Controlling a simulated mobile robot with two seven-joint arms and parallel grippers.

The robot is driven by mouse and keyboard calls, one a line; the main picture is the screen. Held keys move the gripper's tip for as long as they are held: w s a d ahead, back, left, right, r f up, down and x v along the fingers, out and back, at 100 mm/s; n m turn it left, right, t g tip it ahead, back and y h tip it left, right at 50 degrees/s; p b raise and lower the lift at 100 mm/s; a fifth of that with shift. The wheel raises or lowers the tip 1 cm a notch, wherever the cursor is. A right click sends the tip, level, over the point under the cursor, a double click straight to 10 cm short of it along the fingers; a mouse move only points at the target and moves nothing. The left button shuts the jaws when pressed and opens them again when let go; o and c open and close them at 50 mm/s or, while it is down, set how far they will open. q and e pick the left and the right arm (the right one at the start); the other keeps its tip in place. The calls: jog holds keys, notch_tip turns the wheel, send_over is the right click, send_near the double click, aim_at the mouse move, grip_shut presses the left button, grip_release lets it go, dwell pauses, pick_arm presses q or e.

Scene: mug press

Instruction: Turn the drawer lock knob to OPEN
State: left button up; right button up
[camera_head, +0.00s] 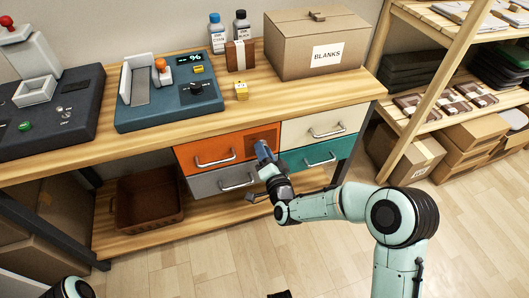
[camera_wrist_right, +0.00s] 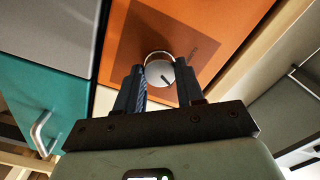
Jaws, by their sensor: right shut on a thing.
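The orange drawer (camera_head: 200,150) sits under the workbench, upper left of a group of drawers, with a bar handle. A darker square panel at its right end carries the lock knob. In the right wrist view, the round silver knob (camera_wrist_right: 160,73) has a short dark line on its face, and it sits between the fingers of my right gripper (camera_wrist_right: 160,88). The right gripper (camera_head: 262,149) is shut on the knob and hides it in the head view. My left gripper is out of view.
Cream (camera_head: 325,126), grey (camera_head: 215,182) and teal (camera_head: 315,156) drawers adjoin the orange one. Above, the bench holds a blue device (camera_head: 165,110), a small yellow block (camera_head: 241,91) and a BLANKS box (camera_head: 320,42). A brown basket (camera_head: 150,203) stands on the lower shelf.

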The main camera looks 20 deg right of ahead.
jog(key=shift+m, duration=1.3)
jog(key=o, duration=1)
jog(key=shift+o, duration=0.2)
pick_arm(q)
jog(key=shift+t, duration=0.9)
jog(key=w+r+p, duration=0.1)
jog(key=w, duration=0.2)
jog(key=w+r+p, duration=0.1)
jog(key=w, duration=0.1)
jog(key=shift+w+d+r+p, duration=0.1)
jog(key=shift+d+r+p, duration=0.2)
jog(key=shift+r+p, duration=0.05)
pick_arm(e)
jog(key=s, duration=1.3)
jog(key=shift+s+d, duration=0.2)
